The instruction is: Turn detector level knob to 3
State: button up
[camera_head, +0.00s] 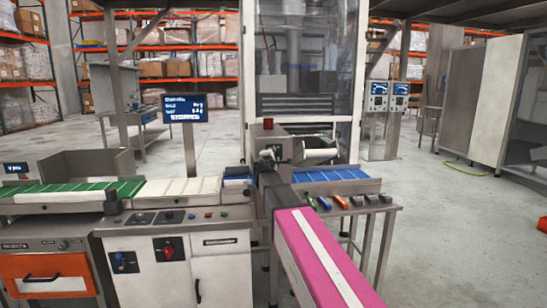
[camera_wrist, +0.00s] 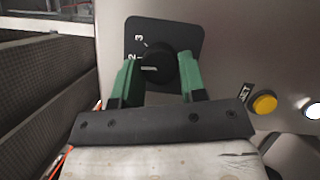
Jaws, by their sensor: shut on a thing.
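The detector level knob (camera_wrist: 159,64) is a round black knob on a dark square plate (camera_wrist: 180,30) in the wrist view. The numerals 2 and 3 show at its upper left. Its white pointer line lies nearly level, towards the left, below the 2; the exact setting is hard to read. My gripper (camera_wrist: 160,74) has its green fingers on either side of the knob and is shut on it. In the head view my gripper (camera_head: 268,158) reaches the grey detector housing (camera_head: 278,133), and the knob is hidden there.
In the wrist view a yellow button (camera_wrist: 264,103) and a white button (camera_wrist: 313,111) sit right of the gripper. A green and white conveyor (camera_head: 180,189) and a blue belt (camera_head: 330,174) flank the detector. A screen (camera_head: 185,107) stands behind. Open floor lies right.

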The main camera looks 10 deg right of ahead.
jog(key=m+g, duration=0.1)
jog(key=m, duration=0.1)
jog(key=m+g+y, duration=0.1)
jog(key=m, duration=0.2)
jog(key=m+g+y, duration=0.1)
jog(key=m, duration=0.1)
jog(key=shift+d+r, duration=0.1)
jog(key=shift+r, duration=0.2)
jog(key=shift+m, duration=0.4)
jog(key=o, duration=0.9)
jog(key=shift+s, duration=0.15)
jog(key=v, duration=1)
jog(key=shift+s+r, duration=0.25)
